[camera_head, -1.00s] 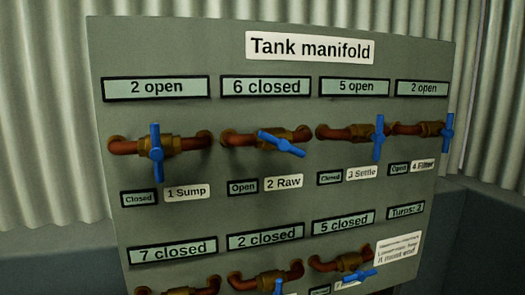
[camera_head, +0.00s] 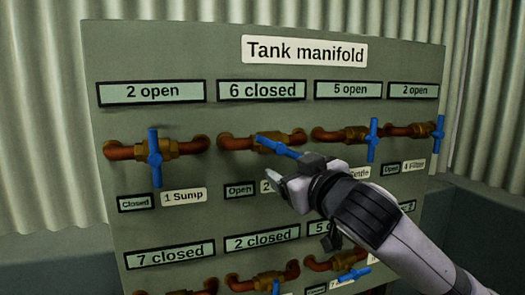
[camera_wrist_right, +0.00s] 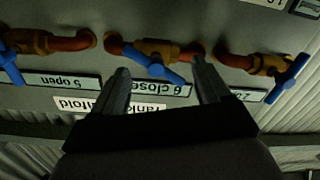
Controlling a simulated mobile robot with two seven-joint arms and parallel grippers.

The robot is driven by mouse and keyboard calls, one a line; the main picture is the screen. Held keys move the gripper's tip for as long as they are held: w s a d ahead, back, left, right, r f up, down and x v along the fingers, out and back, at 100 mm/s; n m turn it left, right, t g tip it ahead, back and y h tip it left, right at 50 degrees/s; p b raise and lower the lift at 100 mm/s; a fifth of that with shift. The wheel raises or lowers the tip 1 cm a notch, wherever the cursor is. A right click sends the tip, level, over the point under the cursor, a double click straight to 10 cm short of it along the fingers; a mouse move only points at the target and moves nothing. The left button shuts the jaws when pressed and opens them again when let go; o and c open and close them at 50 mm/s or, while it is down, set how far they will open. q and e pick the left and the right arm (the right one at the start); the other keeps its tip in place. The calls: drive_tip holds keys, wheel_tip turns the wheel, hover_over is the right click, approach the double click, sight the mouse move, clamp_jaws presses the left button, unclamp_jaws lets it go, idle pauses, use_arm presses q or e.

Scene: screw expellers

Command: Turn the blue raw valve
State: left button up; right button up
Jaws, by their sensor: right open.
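The blue raw valve handle (camera_head: 276,145) is in the top row, second from the left, on a brown pipe with a brass body. It slants down to the right, its lower right end close to my gripper in the picture. My right gripper (camera_head: 292,172) is open in front of the panel, below and right of the handle, and hides most of the 2 Raw label. In the right wrist view, upside down, the handle (camera_wrist_right: 157,66) shows between the two open fingertips (camera_wrist_right: 161,68). I cannot tell whether they touch it. My left gripper is not in view.
The Tank manifold panel (camera_head: 220,57) bears other blue handles: Sump (camera_head: 155,158) at left, Settle (camera_head: 372,139) and Filter (camera_head: 439,130) at right, all near vertical. The display above Raw (camera_head: 261,90) reads 6 closed; the small plate below (camera_head: 240,190) reads Open. A lower row has more valves.

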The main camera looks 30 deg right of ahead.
sight(282, 150)
drive_tip(key=shift+w+d+r+p, duration=0.3)
drive_tip(key=shift+w+r, duration=0.05)
drive_tip(key=shift+w, duration=0.75)
drive_tip(key=shift+w+d+r+p, duration=0.3)
drive_tip(key=shift+w+r, duration=0.05)
drive_tip(key=shift+w, duration=0.7)
drive_tip(key=shift+w+d+r+p, duration=0.3)
drive_tip(key=shift+w+r, duration=0.05)
drive_tip(key=shift+w, duration=0.75)
